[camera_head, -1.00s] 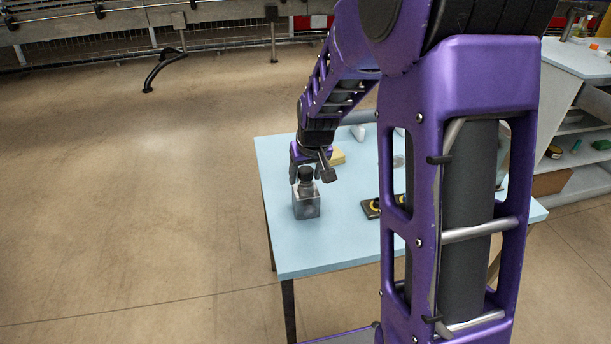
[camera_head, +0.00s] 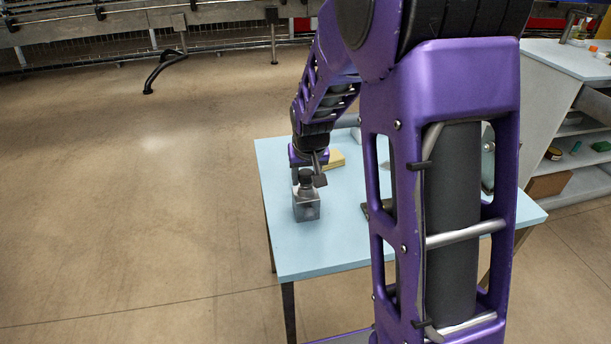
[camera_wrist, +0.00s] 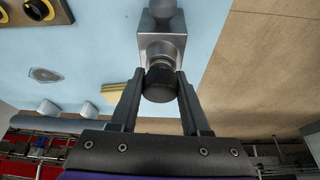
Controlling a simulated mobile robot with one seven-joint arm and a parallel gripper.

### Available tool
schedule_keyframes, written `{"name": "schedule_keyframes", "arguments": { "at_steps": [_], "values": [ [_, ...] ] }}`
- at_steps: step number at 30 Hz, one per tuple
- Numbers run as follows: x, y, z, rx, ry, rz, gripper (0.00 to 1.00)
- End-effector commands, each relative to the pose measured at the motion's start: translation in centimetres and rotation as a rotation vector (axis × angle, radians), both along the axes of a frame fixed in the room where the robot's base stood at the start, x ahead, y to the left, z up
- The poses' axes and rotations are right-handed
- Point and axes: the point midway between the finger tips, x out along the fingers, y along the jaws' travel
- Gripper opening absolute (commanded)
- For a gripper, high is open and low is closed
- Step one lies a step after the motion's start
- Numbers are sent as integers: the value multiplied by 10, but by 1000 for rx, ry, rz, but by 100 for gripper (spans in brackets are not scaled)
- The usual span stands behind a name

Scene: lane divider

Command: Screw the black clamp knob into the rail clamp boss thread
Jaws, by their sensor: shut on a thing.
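The black clamp knob (camera_wrist: 159,84) is a short dark cylinder between my two fingertips in the wrist view. My gripper (camera_wrist: 159,77) is shut on it. The knob also shows as a dark cap (camera_head: 305,177) in the head view, below my gripper (camera_head: 306,172). The rail clamp (camera_head: 307,210) is a grey metal block standing on the table, directly under the knob. In the wrist view the clamp (camera_wrist: 161,46) lies in line with the knob. The knob's end meets or nearly meets the boss; the thread itself is hidden.
The light blue table (camera_head: 330,250) is clear in front of the clamp. A yellow pad (camera_head: 336,159) lies behind it. The wrist view also shows a black part with a yellow ring (camera_wrist: 38,9), a grey plate (camera_wrist: 45,75) and two white pieces (camera_wrist: 48,106). My arm hides the table's right part.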

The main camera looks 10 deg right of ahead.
Motion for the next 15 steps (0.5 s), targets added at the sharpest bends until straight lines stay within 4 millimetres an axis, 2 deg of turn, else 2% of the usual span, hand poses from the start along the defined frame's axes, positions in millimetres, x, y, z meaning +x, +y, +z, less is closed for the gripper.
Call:
{"name": "schedule_keyframes", "arguments": {
  "at_steps": [5,15],
  "values": [
    [0,0,0,0,1,-3,15],
    [0,0,0,-1,1,-147,15]
  ]
}}
